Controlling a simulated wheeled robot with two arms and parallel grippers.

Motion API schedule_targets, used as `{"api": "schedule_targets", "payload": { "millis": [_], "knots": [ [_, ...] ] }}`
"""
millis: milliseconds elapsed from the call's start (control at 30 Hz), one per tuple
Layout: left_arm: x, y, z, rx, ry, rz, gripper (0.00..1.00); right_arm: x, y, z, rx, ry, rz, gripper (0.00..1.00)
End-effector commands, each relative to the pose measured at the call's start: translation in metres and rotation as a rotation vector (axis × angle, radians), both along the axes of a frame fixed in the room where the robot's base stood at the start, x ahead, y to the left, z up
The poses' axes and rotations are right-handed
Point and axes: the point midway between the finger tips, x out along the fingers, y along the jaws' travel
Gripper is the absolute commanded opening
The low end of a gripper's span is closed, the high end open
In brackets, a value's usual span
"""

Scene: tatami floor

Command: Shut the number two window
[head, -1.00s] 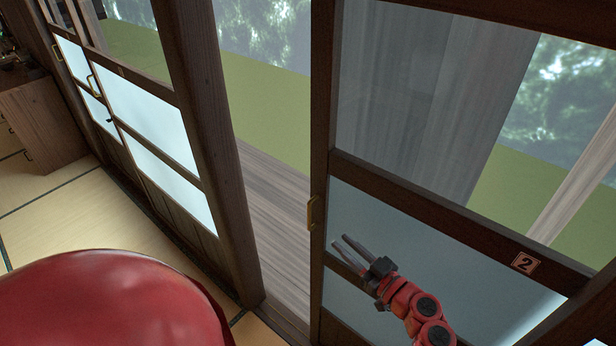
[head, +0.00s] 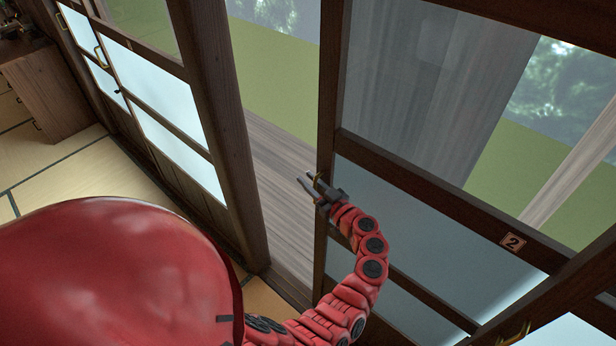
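The number two window (head: 433,204) is a dark-framed sliding panel with clear glass above and frosted panes below. A small "2" plate (head: 512,243) is on its middle rail. A gap stands between its left edge and the wooden post (head: 228,130), with the outside showing through. Its brass handle (head: 318,181) is on the left stile, partly hidden by my gripper.
More sliding panels with frosted panes (head: 150,100) and brass handles stand at the left. A wooden cabinet (head: 50,90) is at the far left on the tatami floor (head: 60,165). Wooden deck boards (head: 275,190) show through the gap. Another brass handle (head: 515,335) shows at bottom right.

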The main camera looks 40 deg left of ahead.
Motion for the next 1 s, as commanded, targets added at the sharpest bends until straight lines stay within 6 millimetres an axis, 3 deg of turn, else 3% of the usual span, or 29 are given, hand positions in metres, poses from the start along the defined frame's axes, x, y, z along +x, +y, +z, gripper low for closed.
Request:
{"api": "schedule_targets", "payload": {
  "millis": [333, 500, 1000],
  "knots": [
    [0.0012, 0.005, -0.0009, -0.001, 0.0, 0.0, 0.27, -0.0001, 0.0, 0.0012, 0.0, 0.0, 0.0, 0.5],
    [0.0011, 0.0049, -0.0008, -0.001, 0.0, 0.0, 0.0, 0.0, 0.0, 0.0012, 0.0, 0.0, 0.0, 0.5],
    [0.0011, 0.0048, -0.0005, -0.001, 0.0, 0.0, 0.0, 0.0, 0.0, 0.0012, 0.0, 0.0, 0.0, 0.5]
  ]
}}
